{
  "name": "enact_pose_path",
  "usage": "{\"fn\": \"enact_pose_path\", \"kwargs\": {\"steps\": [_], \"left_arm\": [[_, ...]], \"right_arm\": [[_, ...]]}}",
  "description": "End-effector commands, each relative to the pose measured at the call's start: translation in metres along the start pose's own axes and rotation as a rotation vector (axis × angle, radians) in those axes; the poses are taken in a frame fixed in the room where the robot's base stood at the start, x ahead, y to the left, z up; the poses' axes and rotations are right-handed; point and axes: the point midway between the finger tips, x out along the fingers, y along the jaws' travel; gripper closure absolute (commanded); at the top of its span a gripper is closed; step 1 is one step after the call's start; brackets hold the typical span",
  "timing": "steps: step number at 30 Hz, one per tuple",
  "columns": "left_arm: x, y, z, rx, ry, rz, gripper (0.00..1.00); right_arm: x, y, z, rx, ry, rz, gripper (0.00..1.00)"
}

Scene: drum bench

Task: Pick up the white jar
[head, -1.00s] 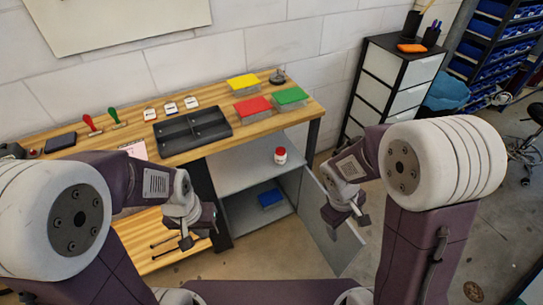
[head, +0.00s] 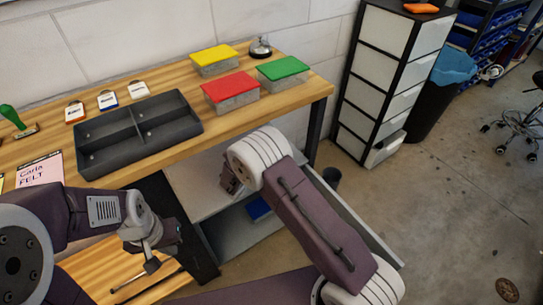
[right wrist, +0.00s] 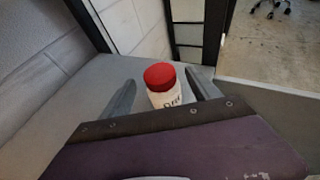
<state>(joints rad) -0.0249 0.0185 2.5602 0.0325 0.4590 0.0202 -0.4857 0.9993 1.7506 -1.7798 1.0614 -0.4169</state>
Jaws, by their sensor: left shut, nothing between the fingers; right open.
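The white jar (right wrist: 165,97) has a red lid and dark lettering and stands upright on the grey cabinet shelf (right wrist: 75,107) in the right wrist view. My right gripper (right wrist: 160,82) is open, with one finger on each side of the jar. I cannot tell whether either finger touches it. My left gripper (head: 151,265) is shut and empty, in front of the bench at the lower left, far from the jar.
The open cabinet (head: 205,187) is under the wooden bench top (head: 305,97), with its door (head: 350,215) swung out at the right. A blue box (head: 259,208) is on its lower level. A black divided tray (head: 140,132) and coloured-lid boxes are on the bench.

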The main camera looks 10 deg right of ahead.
Motion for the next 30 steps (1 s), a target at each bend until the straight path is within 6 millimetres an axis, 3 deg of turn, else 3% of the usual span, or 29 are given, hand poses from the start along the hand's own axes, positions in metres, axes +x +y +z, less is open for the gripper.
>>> {"fn": "enact_pose_path", "kwargs": {"steps": [1, 5, 13, 21, 23, 29, 30], "left_arm": [[0.005, 0.000, 0.001, 0.000, 0.000, 0.000, 1.00], [0.006, 0.000, 0.001, 0.000, 0.000, 0.000, 1.00], [0.022, 0.000, 0.002, 0.000, 0.000, 0.000, 1.00], [0.021, 0.000, 0.002, 0.000, 0.000, 0.000, 1.00], [0.021, 0.000, 0.002, 0.000, 0.000, 0.000, 1.00], [0.021, 0.000, 0.002, 0.000, 0.000, 0.000, 1.00], [0.021, 0.000, 0.002, 0.000, 0.000, 0.000, 1.00]], "right_arm": [[0.009, -0.001, -0.003, 0.001, 0.000, -0.002, 0.29], [0.015, 0.000, -0.001, 0.001, 0.000, -0.001, 0.29], [0.059, 0.000, -0.004, 0.003, 0.001, -0.003, 0.29], [0.064, 0.000, -0.002, 0.001, 0.001, 0.000, 0.29], [0.064, 0.000, -0.002, 0.001, 0.001, -0.001, 0.43], [0.064, 0.000, -0.002, 0.001, 0.001, -0.001, 0.99], [0.064, 0.000, -0.001, 0.002, 0.000, -0.001, 1.00]]}}
